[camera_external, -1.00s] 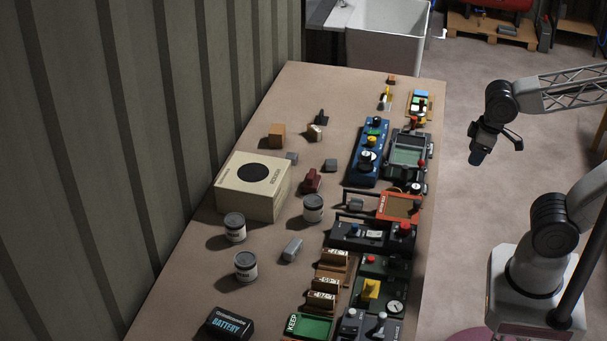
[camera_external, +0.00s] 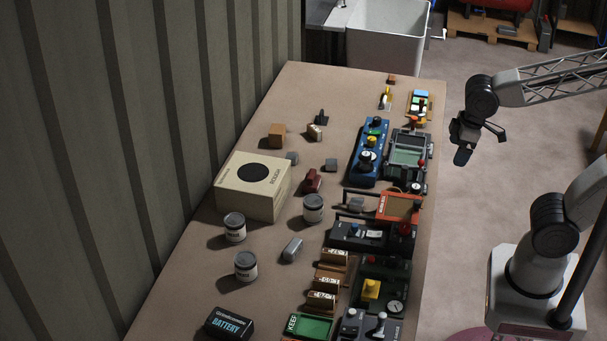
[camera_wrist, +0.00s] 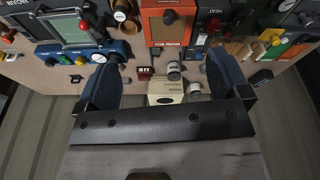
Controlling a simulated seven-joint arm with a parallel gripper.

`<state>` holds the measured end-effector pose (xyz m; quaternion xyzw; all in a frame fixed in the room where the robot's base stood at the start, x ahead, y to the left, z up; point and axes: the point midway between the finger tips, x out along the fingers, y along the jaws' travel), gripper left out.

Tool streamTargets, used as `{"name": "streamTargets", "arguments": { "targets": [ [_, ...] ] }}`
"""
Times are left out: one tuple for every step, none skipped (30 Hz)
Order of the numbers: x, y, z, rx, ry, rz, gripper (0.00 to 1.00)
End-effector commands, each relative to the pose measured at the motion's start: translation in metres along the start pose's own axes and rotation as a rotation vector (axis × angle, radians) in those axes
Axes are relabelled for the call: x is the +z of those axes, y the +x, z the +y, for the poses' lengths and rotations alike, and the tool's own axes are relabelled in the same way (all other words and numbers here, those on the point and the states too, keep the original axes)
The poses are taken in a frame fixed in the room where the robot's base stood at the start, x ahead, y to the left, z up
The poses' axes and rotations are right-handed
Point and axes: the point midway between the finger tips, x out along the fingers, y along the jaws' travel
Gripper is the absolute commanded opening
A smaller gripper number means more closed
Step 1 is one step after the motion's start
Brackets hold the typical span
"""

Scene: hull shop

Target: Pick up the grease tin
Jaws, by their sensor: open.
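Three similar grey-lidded tins with pale labels stand on the bench: one right of the cream box (camera_external: 313,208), one in front of it (camera_external: 235,229) and one nearest the camera (camera_external: 246,267). I cannot read which label says grease. Two tins also show in the wrist view, one near the middle (camera_wrist: 174,70) and one lower right (camera_wrist: 193,91). My gripper (camera_external: 464,145) is open and empty, in the air off the right edge of the bench, well away from the tins. Its blue fingers (camera_wrist: 168,62) are wide apart in the wrist view.
The cream box (camera_external: 250,198) stands upright beside the tins. Control panels, including a blue one (camera_external: 360,165) and an orange-red one (camera_external: 400,207), line the bench's right side. A black battery box (camera_external: 230,325) sits at the front. A ribbed wall stands at the left.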

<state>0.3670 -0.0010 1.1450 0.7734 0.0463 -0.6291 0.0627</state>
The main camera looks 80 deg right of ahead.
Motion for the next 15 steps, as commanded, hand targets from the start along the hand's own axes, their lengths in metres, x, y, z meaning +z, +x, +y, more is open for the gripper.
{"name": "streamTargets", "arguments": {
  "targets": [
    [-0.012, 0.003, 0.001, -0.002, -0.035, -0.009, 0.94],
    [-0.019, 0.004, 0.002, -0.003, -0.058, -0.012, 0.94],
    [-0.029, 0.007, 0.002, -0.005, -0.09, -0.018, 0.94],
    [-0.036, 0.008, 0.003, -0.006, -0.113, -0.021, 0.94],
    [-0.043, 0.01, 0.004, -0.008, -0.138, -0.023, 0.94],
    [-0.052, 0.012, 0.004, -0.01, -0.169, -0.028, 0.94],
    [-0.059, 0.014, 0.005, -0.011, -0.193, -0.03, 0.94],
    [-0.066, 0.017, 0.005, -0.013, -0.217, -0.034, 0.94],
    [-0.075, 0.02, 0.006, -0.015, -0.248, -0.038, 0.94],
    [-0.083, 0.022, 0.006, -0.017, -0.272, -0.042, 0.94],
    [-0.089, 0.025, 0.007, -0.018, -0.296, -0.045, 0.94],
    [-0.099, 0.029, 0.007, -0.021, -0.328, -0.048, 0.94],
    [-0.106, 0.032, 0.008, -0.023, -0.351, -0.052, 0.94],
    [-0.112, 0.035, 0.008, -0.025, -0.374, -0.055, 0.94],
    [-0.122, 0.039, 0.009, -0.028, -0.406, -0.06, 0.94]
  ]
}}
